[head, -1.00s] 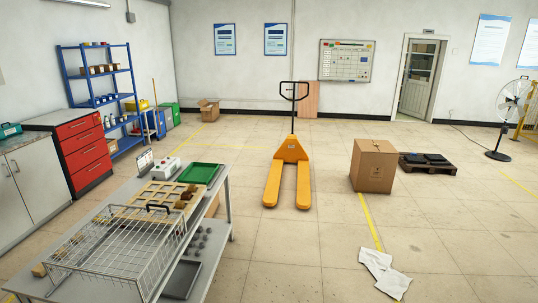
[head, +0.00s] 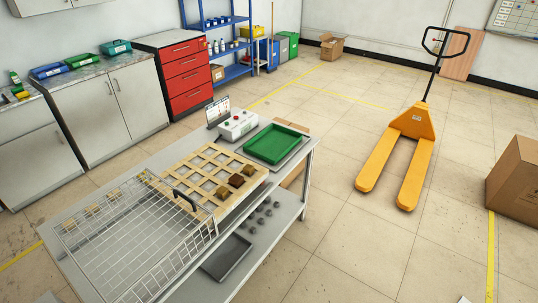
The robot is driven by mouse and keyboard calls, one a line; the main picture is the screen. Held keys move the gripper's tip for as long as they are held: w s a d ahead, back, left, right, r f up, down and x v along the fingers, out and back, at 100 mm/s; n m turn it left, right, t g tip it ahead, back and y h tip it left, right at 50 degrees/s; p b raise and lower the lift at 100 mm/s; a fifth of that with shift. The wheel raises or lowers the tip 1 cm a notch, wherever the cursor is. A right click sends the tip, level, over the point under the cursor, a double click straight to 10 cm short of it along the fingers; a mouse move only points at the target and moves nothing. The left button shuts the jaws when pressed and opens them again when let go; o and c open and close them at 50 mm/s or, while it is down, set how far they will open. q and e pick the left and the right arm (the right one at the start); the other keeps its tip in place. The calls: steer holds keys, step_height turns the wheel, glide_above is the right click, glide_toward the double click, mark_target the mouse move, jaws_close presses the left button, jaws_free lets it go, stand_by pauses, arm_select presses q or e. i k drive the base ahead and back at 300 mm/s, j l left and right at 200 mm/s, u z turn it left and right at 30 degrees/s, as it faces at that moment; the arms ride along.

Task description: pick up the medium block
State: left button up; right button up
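Three small brownish blocks sit in a diagonal row at the right side of a wooden grid tray (head: 183,161) on the grey table. The far block (head: 248,170) is tan, the middle block (head: 236,181) is dark reddish brown, and the near block (head: 222,193) is brown. They are too small for me to tell surely which is the medium one. Neither of my grippers shows in the head view, and nothing is seen touching the blocks.
A wire basket (head: 130,243) with a black handle covers the table's near left. A green tray (head: 275,144) and a white control box (head: 238,126) stand at the far end. A dark tray (head: 227,258) lies on the lower shelf. An orange pallet jack (head: 410,125) stands on open floor to the right.

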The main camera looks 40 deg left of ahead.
mark_target(248, 169)
steer(key=i+j+z, duration=0.2)
steer(key=i, duration=0.7)
steer(key=i+z, duration=0.1)
steer(key=z, duration=0.3)
steer(key=i+z, duration=0.15)
steer(key=z, duration=0.25)
steer(key=i+j+z, duration=0.1)
steer(key=z, duration=0.3)
steer(key=j+z, duration=0.1)
steer(key=z, duration=0.5)
steer(key=i+j+z, duration=0.1)
steer(key=z, duration=0.5)
steer(key=j+z, duration=0.15)
steer(key=z, duration=0.45)
steer(key=j+z, duration=0.1)
steer(key=z, duration=0.5)
steer(key=j+z, duration=0.1)
steer(key=z, duration=0.5)
steer(key=k+j+z, duration=0.1)
steer(key=z, duration=1.1)
steer(key=k+z, duration=0.15)
steer(key=z, duration=0.45)
